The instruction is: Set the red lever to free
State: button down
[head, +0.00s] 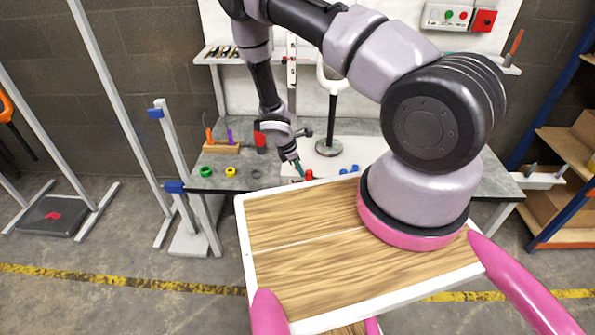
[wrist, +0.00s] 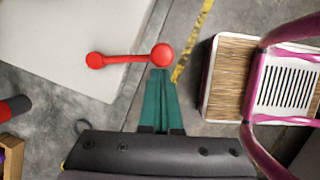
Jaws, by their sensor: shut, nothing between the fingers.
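The red lever (wrist: 128,59) shows in the wrist view as a thin bar with a small ball at its left end and a larger ball (wrist: 162,55) at its right end. It lies over the corner of a pale plate. My gripper (wrist: 160,75) has green fingers, shut and empty, with tips right at the larger ball. I cannot tell whether they touch it. In the head view my gripper (head: 299,170) points down at the bench front, beside a small red part of the lever (head: 309,175). No free marking is readable.
The grey bench (head: 262,181) carries a green ring (head: 206,171), a yellow ring (head: 230,172), a wooden tool holder (head: 221,147) and a white stand with a black post (head: 331,120). A blue-clamped frame (head: 173,150) stands left of the bench. Shelves (head: 570,150) stand at right.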

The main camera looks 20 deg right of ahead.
jog(key=shift+d, duration=0.75)
